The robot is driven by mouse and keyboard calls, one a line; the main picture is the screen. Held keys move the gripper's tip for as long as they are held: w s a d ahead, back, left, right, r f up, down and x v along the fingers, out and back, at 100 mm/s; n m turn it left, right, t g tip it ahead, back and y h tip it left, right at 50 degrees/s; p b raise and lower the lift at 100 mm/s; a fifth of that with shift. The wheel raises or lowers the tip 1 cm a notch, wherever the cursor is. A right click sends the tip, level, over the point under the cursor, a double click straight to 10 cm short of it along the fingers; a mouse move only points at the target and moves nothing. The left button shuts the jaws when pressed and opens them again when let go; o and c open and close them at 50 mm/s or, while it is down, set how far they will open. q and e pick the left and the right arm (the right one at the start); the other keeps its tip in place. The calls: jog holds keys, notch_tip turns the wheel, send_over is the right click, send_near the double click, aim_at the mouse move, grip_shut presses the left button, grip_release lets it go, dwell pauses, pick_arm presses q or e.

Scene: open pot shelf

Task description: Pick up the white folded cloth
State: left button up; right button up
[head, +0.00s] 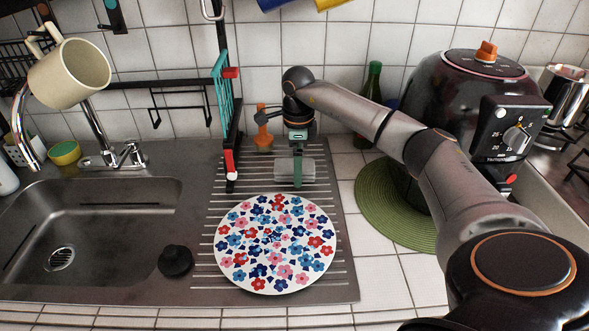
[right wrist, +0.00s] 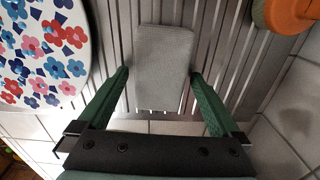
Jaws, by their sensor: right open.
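The folded cloth (right wrist: 163,65) looks light grey-white and lies flat on the ribbed metal drainboard. It also shows in the head view (head: 308,173), partly covered by my gripper. My right gripper (right wrist: 159,73) is open, with its two green fingers apart on either side of the cloth's near part. It holds nothing. In the head view my right gripper (head: 297,184) hangs pointing down over the cloth. I cannot tell whether the fingertips touch the drainboard. My left gripper is not in view.
A flowered plate (head: 275,243) lies on the drainboard just in front of the cloth. An orange-topped item (head: 263,138) stands close behind. A dish rack (head: 228,125) rises to the left. A green round mat (head: 400,205) and a dark appliance (head: 450,110) are at right.

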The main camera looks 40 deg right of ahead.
jog(key=shift+c, duration=0.2)
jog(key=c, duration=1.2)
jog(key=shift+r, duration=0.1)
jog(key=shift+c, duration=0.2)
jog(key=shift+r, duration=0.25)
notch_tip(320, 180, up, 3)
jog(key=shift+a+f, duration=0.1)
jog(key=shift+f, duration=0.05)
jog(key=s+a+r, duration=0.7)
jog(key=a+r, duration=0.2)
jog(key=a, duration=0.2)
jog(key=shift+s+a+r, duration=0.25)
jog(key=shift+s+a, duration=0.05)
